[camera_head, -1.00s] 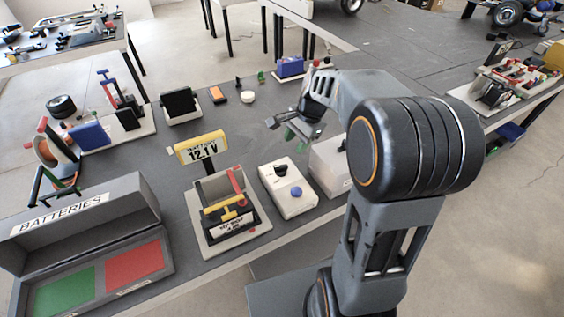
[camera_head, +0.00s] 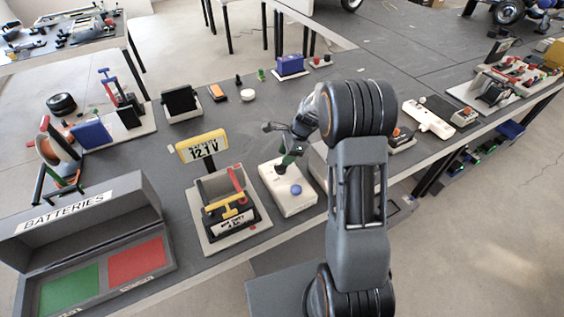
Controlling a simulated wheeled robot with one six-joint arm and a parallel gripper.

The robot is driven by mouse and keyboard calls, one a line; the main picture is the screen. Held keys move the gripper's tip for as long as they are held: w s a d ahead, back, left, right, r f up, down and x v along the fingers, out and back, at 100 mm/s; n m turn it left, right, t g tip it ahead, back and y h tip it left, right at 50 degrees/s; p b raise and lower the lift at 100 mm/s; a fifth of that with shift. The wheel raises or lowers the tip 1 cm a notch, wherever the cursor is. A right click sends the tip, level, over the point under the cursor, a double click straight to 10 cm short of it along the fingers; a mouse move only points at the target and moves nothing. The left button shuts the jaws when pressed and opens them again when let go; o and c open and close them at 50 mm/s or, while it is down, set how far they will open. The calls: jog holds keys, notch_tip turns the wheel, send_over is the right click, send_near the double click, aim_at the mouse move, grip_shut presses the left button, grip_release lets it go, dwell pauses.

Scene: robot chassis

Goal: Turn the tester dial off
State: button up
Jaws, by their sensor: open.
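The tester is a white box (camera_head: 299,204) on the bench with a blue button (camera_head: 296,190) and a black dial (camera_head: 280,170) at its far end. My gripper (camera_head: 283,157) is open and stands just above and behind the dial, pointing down. The dial is partly covered by it, and I cannot tell whether they touch or which way the dial points. A yellow display (camera_head: 202,147) reading 12.1 V stands left of the box, above a battery holder (camera_head: 232,211) with red and yellow handles.
A grey batteries bin (camera_head: 140,203) with green and red floor patches is at the front left. A white box behind my arm is mostly hidden. A black stand (camera_head: 181,104) and an orange device (camera_head: 217,92) sit farther back. The bench between them and the tester is clear.

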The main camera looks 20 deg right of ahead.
aim_at(281, 167)
jog(key=shift+x, duration=2.2)
grip_shut()
